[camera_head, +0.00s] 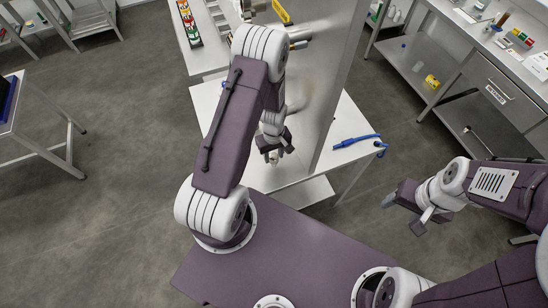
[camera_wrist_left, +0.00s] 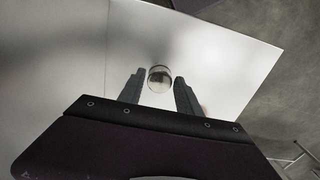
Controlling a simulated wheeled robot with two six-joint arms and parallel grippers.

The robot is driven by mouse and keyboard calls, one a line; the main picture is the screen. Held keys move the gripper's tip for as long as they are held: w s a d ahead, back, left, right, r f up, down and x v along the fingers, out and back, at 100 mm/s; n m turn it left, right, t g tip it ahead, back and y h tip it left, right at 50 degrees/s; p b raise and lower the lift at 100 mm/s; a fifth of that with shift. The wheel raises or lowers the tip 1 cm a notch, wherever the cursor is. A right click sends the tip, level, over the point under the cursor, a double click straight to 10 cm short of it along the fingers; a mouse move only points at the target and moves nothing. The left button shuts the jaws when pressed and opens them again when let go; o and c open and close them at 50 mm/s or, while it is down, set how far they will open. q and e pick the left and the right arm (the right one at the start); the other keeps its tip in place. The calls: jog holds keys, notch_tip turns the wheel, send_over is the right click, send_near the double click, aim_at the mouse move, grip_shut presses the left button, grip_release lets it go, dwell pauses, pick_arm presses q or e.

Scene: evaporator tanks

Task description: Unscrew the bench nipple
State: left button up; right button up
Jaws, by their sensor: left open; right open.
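The bench nipple, as I take it, is a short, round, shiny metal piece (camera_wrist_left: 160,78) seen in the left wrist view against a white bench top. My left gripper (camera_wrist_left: 159,82) is open, with one finger on each side of the piece near the tips; I cannot tell whether either finger touches it. In the head view my left gripper (camera_head: 273,152) points down over the white bench (camera_head: 290,178), and a small pale part shows by its fingers. My right gripper (camera_head: 405,208) is open and empty, over the floor at the right.
A tall steel tank panel (camera_head: 322,85) stands just right of my left gripper. A blue hose-like thing (camera_head: 356,140) lies on the bench to its right. A steel counter (camera_head: 490,50) with small items is at the upper right.

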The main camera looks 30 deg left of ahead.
pick_arm(q)
jog(key=m, duration=1)
jog(key=shift+m, duration=0.3)
jog(key=m, duration=0.4)
jog(key=shift+m, duration=0.3)
grip_shut()
jog(key=n, duration=0.5)
jog(key=shift+w, duration=0.1)
jog(key=shift+n, duration=1.1)
jog(key=n, duration=0.3)
